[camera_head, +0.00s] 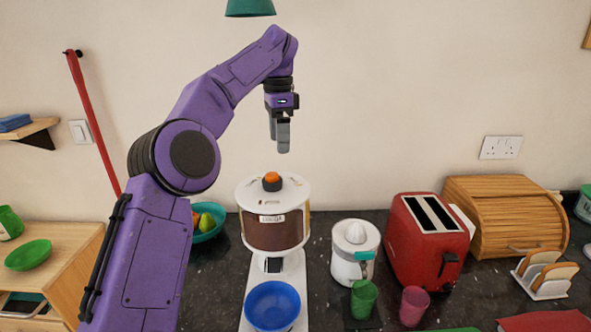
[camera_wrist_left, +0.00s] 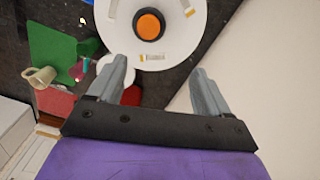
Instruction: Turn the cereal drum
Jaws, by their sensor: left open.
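The cereal drum (camera_head: 275,228) is a round dispenser with a white lid, brown contents and a small front label. An orange knob with a dark base (camera_head: 272,181) sits on top of the lid. A blue bowl (camera_head: 272,304) stands below the drum on the white base. My left gripper (camera_head: 283,148) points down above the lid, apart from the knob. In the left wrist view its two fingers (camera_wrist_left: 160,88) are spread and empty, and the orange knob (camera_wrist_left: 149,26) on the white lid shows beyond them. My right gripper is not in view.
A white juicer (camera_head: 353,252), a red toaster (camera_head: 423,240) and a wooden bread box (camera_head: 508,215) stand to the right. Green (camera_head: 364,297) and pink (camera_head: 414,304) cups stand in front. A teal fruit bowl (camera_head: 208,224) is left of the drum, partly behind my arm.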

